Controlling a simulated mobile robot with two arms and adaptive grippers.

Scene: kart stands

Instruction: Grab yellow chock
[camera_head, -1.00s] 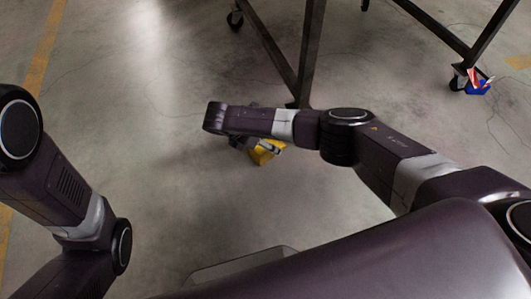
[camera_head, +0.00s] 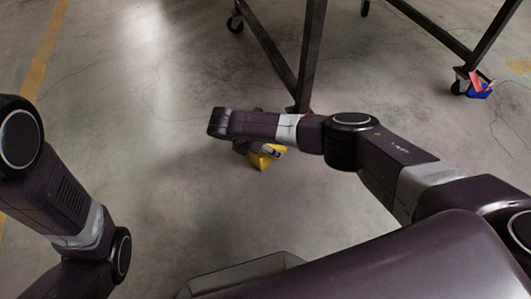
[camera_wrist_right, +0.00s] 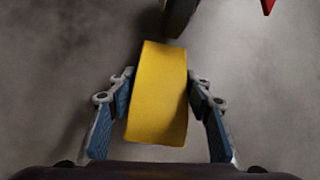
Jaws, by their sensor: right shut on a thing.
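The yellow chock (camera_head: 264,157) shows in the head view just below my right forearm, partly hidden by the arm and gripper. In the right wrist view the yellow chock (camera_wrist_right: 158,95) stands between the two blue-padded fingers of my right gripper (camera_wrist_right: 160,100). The gripper is shut on it, with a finger at each side. In the head view my right gripper (camera_head: 262,150) is small and mostly behind my arm. My left arm is at the left edge, and its gripper is out of view.
A dark metal stand frame (camera_head: 308,60) on casters rises behind the chock. A caster at the right has a blue and red chock (camera_head: 480,88) beside it. A dark wheel (camera_wrist_right: 178,15) shows just beyond the yellow chock in the wrist view. The concrete floor at left is clear.

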